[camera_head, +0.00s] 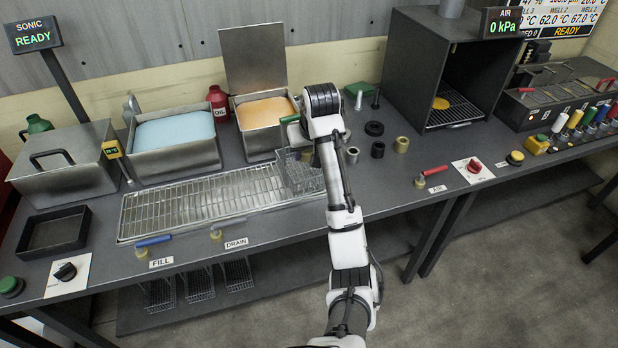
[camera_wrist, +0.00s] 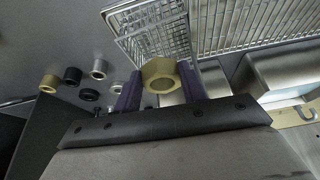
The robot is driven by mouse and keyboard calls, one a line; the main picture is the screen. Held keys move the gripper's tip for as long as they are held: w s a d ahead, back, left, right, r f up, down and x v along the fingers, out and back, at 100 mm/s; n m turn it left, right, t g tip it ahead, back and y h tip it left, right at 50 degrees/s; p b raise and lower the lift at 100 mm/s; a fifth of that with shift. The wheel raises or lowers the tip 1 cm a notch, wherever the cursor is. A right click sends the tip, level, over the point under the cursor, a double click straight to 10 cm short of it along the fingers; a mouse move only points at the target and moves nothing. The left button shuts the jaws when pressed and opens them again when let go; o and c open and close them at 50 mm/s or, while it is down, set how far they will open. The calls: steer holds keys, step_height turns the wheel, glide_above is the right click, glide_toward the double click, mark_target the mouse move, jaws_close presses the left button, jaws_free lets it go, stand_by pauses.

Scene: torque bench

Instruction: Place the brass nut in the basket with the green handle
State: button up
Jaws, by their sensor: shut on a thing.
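The brass nut (camera_wrist: 160,82) is a hexagonal ring held between the two purple fingers of my gripper (camera_wrist: 160,90), seen in the wrist view. A wire basket (camera_head: 299,177) stands at the right end of the drain grate, just left of my arm. A green handle (camera_head: 290,118) shows above it, partly behind my wrist. The basket also shows in the wrist view (camera_wrist: 150,32), beyond the nut. The nut overlaps the basket's edge there; I cannot tell its height above it.
Right of my arm lie a brass ring (camera_head: 401,144) and several dark and grey rings. An open tank with orange liquid (camera_head: 265,112) is behind the basket; one with blue liquid (camera_head: 174,131) is left. The drain grate (camera_head: 190,207) is bare left of the basket.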

steer(key=shift+f+p, duration=0.65)
steer(key=shift+f, duration=2.9)
steer(key=shift+s+f, duration=0.1)
steer(key=shift+f, duration=0.5)
steer(key=o, duration=1.1)
steer(key=shift+s+f, duration=0.1)
steer(key=shift+f, duration=0.05)
steer(key=shift+w+p+v, duration=0.15)
steer(key=shift+p+v, duration=0.55)
steer(key=shift+v, duration=2.65)
steer(key=shift+w+p+v, duration=0.2)
steer(key=shift+p+v, duration=0.5)
steer(key=shift+v, duration=2.6)
